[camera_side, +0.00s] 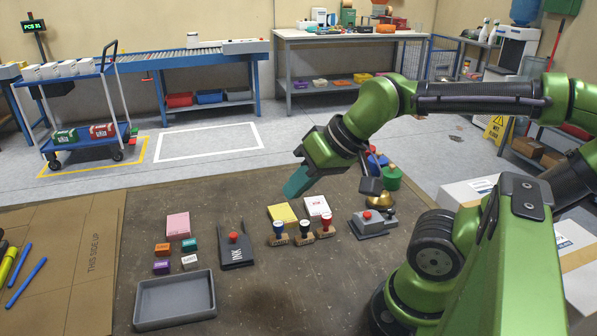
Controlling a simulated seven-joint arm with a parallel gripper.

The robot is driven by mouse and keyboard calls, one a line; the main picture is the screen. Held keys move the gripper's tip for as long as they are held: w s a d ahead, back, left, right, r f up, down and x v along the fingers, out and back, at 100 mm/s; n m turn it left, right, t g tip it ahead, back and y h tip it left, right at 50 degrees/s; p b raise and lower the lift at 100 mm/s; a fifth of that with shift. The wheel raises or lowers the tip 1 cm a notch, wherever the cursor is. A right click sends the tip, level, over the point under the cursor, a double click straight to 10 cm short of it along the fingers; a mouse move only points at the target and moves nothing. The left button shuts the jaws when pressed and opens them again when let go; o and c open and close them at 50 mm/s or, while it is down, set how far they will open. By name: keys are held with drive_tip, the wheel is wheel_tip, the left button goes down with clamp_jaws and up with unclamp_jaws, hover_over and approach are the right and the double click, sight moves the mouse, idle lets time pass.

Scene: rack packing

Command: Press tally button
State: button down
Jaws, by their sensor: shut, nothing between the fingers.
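A grey box with a red button (367,215) on top sits on the dark table, right of the stamps; it looks like the tally button. My gripper (294,189) has teal fingers and is shut and empty. It hangs tilted in the air above the table, up and left of the grey box and not touching it. The view does not show whether the button is pressed down.
Several stamps (302,230) stand between the ink pad and the grey box, with yellow and white pads (317,206) behind. A brass bell (380,201) is close behind the box. A grey tray (176,327) and small colored blocks (161,267) lie left.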

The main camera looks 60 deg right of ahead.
drive_tip(key=shift+d, duration=0.1)
drive_tip(key=m+g+y, duration=0.3)
drive_tip(key=m+g, duration=0.4)
drive_tip(key=m, duration=1.2)
hover_over(367, 216)
drive_tip(key=w, duration=0.2)
wheel_tip(367, 216, down, 10)
drive_tip(key=m, duration=0.2)
drive_tip(key=s+d+r+m+y, duration=0.1)
drive_tip(key=m, duration=0.1)
drive_tip(key=m+t+y, duration=0.1)
drive_tip(key=shift+s+d+r+m, duration=0.25)
drive_tip(key=shift+s+r+m, duration=0.1)
drive_tip(key=shift+r+m, duration=0.05)
drive_tip(key=shift+f, duration=4.45)
